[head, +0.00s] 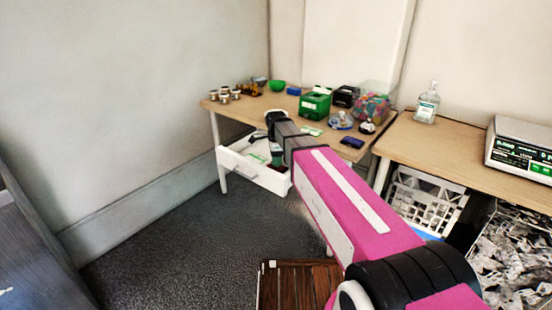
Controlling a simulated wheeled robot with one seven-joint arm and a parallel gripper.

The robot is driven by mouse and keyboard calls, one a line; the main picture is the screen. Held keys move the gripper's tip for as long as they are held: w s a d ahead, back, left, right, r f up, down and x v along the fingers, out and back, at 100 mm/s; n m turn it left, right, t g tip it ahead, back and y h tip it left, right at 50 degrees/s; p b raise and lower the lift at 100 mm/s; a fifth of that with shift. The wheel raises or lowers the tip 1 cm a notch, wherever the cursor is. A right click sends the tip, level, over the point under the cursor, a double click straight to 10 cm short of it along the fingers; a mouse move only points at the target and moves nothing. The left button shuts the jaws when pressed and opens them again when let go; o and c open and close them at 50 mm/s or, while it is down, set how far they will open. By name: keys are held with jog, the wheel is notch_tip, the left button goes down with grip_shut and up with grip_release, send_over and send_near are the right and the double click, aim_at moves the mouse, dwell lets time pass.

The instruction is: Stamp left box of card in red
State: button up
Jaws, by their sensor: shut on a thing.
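My pink arm reaches from the lower right to the front of the far wooden table (240,105). Its black wrist bends down at the table's edge. My gripper (275,155) is small and dark over the open white drawer (233,163). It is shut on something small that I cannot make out. A pale green and white card (312,130) lies on the table just right of my wrist; its boxes are too small to read. A dark blue flat item (352,142) lies near the table's front right corner. I cannot pick out a red stamp or red pad.
Several small jars (224,95), a green bowl (278,85), a green box (315,105) and a tub of coloured pieces (372,105) stand on the table. A sanitizer bottle (427,103) and scale (520,150) are right. A white crate (428,195) sits below. Carpet is clear at left.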

jog(key=shift+f, duration=0.4)
dwell(1.1)
jog(key=shift+r, duration=3.55)
